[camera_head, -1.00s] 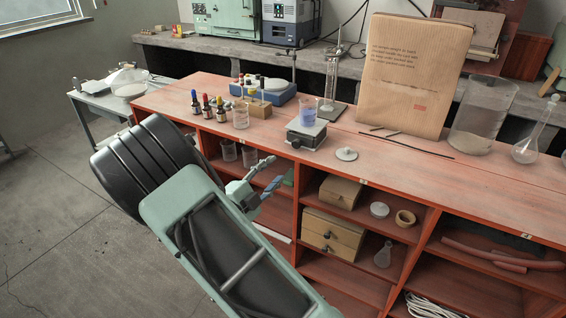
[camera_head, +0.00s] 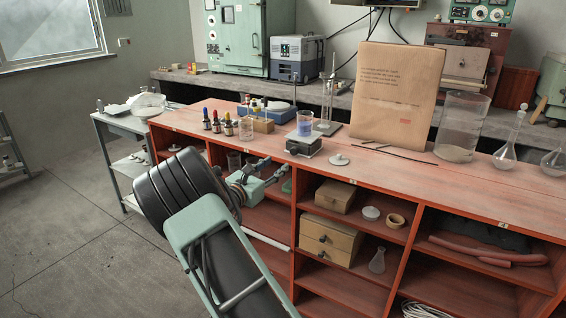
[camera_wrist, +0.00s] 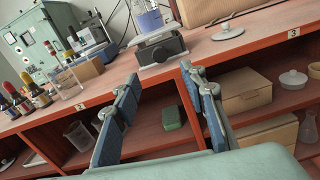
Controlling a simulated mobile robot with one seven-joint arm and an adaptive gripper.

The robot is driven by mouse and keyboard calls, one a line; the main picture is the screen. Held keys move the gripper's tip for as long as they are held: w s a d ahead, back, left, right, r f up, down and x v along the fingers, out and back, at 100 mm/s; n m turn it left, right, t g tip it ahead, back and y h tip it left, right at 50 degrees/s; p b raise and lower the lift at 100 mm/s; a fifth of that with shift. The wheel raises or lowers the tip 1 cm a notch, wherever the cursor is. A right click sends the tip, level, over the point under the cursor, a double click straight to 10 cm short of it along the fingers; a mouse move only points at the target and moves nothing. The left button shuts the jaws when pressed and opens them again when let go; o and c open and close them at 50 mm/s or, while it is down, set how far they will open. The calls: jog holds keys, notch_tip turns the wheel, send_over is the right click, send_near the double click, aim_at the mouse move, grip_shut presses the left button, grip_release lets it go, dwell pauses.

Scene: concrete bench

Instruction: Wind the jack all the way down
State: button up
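The jack (camera_head: 304,146) is a small, low lab jack with a light top plate and a dark body. It stands near the front edge of the red bench top. In the wrist view the jack (camera_wrist: 162,48) is at upper centre, with a round dark part on its front. A beaker of blue liquid (camera_head: 305,125) stands on its plate. My gripper (camera_head: 270,168) is in front of the bench, below and left of the jack. In the wrist view its blue-padded fingers (camera_wrist: 160,80) are spread apart with nothing between them, short of the jack.
Open shelves with a wooden box (camera_head: 330,240) are below.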

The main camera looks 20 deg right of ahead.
aim_at(293, 152)
jog(key=shift+m, duration=0.3)
jog(key=x, duration=1.1)
jog(key=shift+c, duration=0.2)
grip_shut()
